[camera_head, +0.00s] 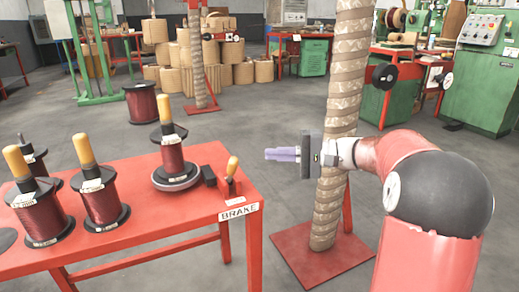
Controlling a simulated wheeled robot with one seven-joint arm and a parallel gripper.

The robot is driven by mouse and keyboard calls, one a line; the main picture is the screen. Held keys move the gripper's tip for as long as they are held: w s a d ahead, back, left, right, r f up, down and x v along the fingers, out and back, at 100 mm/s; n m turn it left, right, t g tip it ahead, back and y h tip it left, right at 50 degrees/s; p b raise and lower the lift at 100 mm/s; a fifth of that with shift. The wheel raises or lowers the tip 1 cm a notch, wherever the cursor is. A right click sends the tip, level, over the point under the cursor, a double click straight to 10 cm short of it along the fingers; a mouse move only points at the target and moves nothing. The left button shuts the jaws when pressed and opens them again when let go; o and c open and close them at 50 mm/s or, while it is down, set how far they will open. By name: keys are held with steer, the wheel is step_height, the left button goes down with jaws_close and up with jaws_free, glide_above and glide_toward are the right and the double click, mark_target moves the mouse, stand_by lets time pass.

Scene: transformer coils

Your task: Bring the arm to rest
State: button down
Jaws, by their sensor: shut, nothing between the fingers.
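My gripper (283,154) is at the end of my red and black arm, on the right side of the head view. Its pale violet fingers point left and are closed together with nothing between them. It hangs in the air to the right of the red table (150,238), apart from the table and everything on it. A tall wrapped column (345,90) stands right by the gripper in the picture; I cannot tell the gap between them.
Several spools with wooden handles, such as this one (98,190), stand on the table. One spool (172,160) sits on a round base (160,183) near a BRAKE lever (232,168). Green machines (480,85) stand at the right back. Open floor (240,110) lies behind the table.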

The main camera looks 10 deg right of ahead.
steer(key=shift+s+d+f, duration=0.1)
steer(key=shift+d, duration=0.3)
steer(key=s+a+f+n+g+h+p, duration=0.1)
steer(key=s+a+g+h+p, duration=0.4)
steer(key=s, duration=1)
steer(key=s+d+n+t+h+p, duration=0.1)
steer(key=s+d+t+h+p, duration=0.1)
steer(key=s+h, duration=0.4)
steer(key=s+d+n+t+h+p, duration=0.2)
steer(key=s+d+t+h, duration=0.1)
steer(key=s+t+h, duration=0.1)
steer(key=s+f+h, duration=0.1)
steer(key=s, duration=0.1)
steer(key=shift+s+d+h, duration=0.3)
steer(key=shift+s+h, duration=0.05)
steer(key=shift+h, duration=0.05)
